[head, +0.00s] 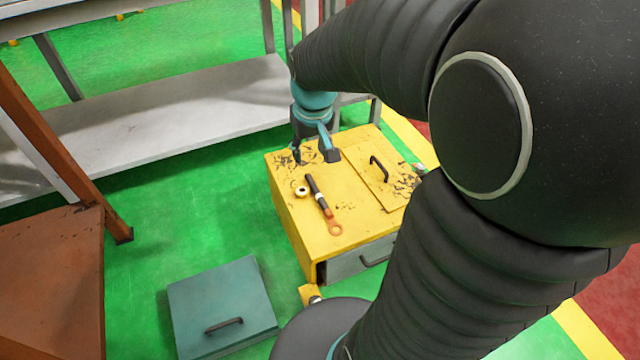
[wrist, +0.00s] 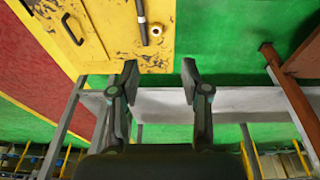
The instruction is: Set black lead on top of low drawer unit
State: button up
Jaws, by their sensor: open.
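The black lead (head: 317,192) lies flat on top of the low yellow drawer unit (head: 353,212).
A small pale ring (head: 301,191) lies beside the lead. A black handle (head: 379,168) stands on the unit's top at right. A teal box (head: 222,300) sits on the green floor. A grey shelf (head: 170,120) is behind, and a brown table (head: 50,270) at left.

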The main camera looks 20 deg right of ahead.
jog(key=s+a+r+t, duration=0.1)
jog(key=s+a+r, duration=0.1)
jog(key=s, duration=0.6)
jog(key=s+a+r+t, duration=0.2)
jog(key=s+r, duration=0.3)
jog(key=s, duration=0.3)
jog(key=shift+a, duration=0.4)
jog(key=shift+c, duration=0.5)
